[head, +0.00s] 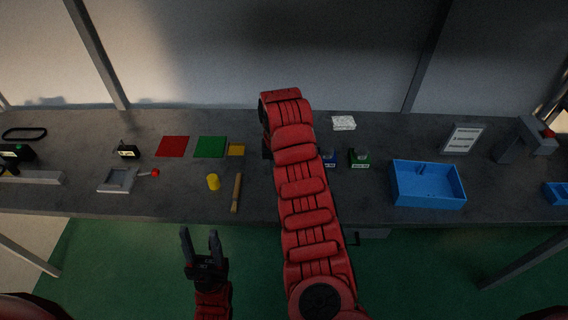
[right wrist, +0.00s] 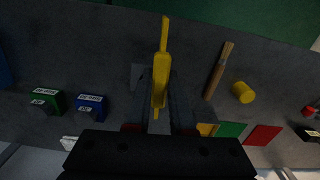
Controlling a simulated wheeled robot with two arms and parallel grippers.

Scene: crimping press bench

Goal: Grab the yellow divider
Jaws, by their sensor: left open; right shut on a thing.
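The yellow divider (right wrist: 162,68) is a long thin yellow piece, seen in the right wrist view between the fingers of my right gripper (right wrist: 160,88). That gripper is shut on it, and the divider sticks out past the fingertips. In the head view my right arm hides the right gripper and the divider. My left gripper (head: 200,236) is open and empty, in front of the bench's near edge, over the green floor.
On the bench (head: 265,207) are a yellow cylinder (head: 213,182), a wooden-handled tool (head: 236,193), red (head: 172,146), green (head: 210,147) and yellow (head: 237,150) squares, small blue and green boxes, and a blue bin (head: 428,202). A grey press (head: 524,140) stands at right.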

